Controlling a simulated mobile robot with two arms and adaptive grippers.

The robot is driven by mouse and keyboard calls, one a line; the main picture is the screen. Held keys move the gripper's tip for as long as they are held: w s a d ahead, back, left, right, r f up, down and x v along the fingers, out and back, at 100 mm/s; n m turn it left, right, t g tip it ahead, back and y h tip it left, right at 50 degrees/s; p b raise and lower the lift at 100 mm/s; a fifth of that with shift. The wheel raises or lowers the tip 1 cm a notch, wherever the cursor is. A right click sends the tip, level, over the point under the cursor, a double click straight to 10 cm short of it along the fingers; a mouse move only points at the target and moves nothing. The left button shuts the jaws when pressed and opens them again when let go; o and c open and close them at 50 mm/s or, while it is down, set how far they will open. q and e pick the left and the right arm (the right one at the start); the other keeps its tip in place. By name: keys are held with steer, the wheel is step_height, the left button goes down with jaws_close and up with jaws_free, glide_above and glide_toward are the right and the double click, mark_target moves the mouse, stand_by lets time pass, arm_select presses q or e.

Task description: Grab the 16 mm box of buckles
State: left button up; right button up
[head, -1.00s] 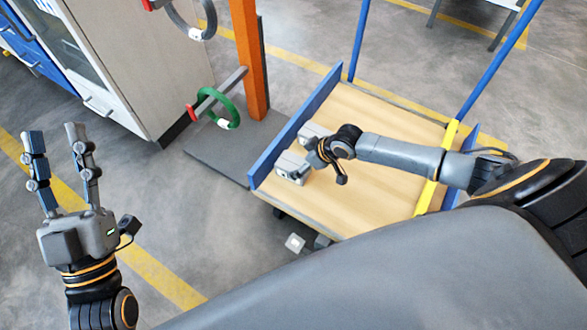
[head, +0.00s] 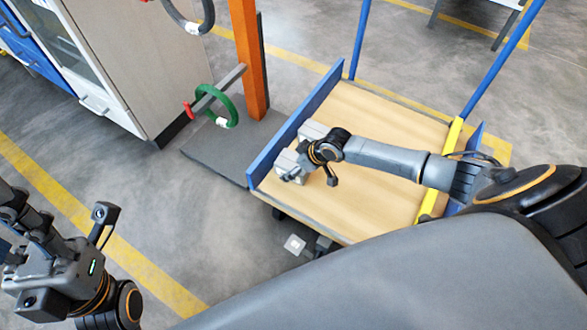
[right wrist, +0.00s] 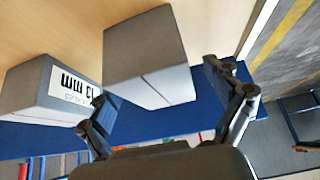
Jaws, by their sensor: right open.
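Two grey boxes sit side by side by the blue side panel of the cart. In the right wrist view, one grey box (right wrist: 147,60) shows no readable label, so I cannot tell its size. The other box (right wrist: 35,85), to its left, has a white label, turned over, that looks like 13 mm. My right gripper (right wrist: 158,82) is open, with the unlabelled box ahead between its fingers and nothing held. In the head view my right wrist hides part of the boxes. My left gripper (head: 22,215) is at the left edge, its fingers partly cut off and overlapping.
The wooden cart deck (head: 385,125) is clear on its right side. A blue panel (head: 295,125) edges its left, and blue posts (head: 359,42) rise behind. An orange post (head: 249,60) with a green ring (head: 231,108) stands left of the cart, near a cabinet (head: 130,55).

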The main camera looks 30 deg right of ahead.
steer(key=shift+w+f, duration=0.15)
steer(key=shift+f, duration=0.05)
steer(key=c, duration=1.5)
steer(key=shift+r, duration=0.1)
steer(key=shift+c, duration=0.9)
steer(key=shift+r, duration=0.1)
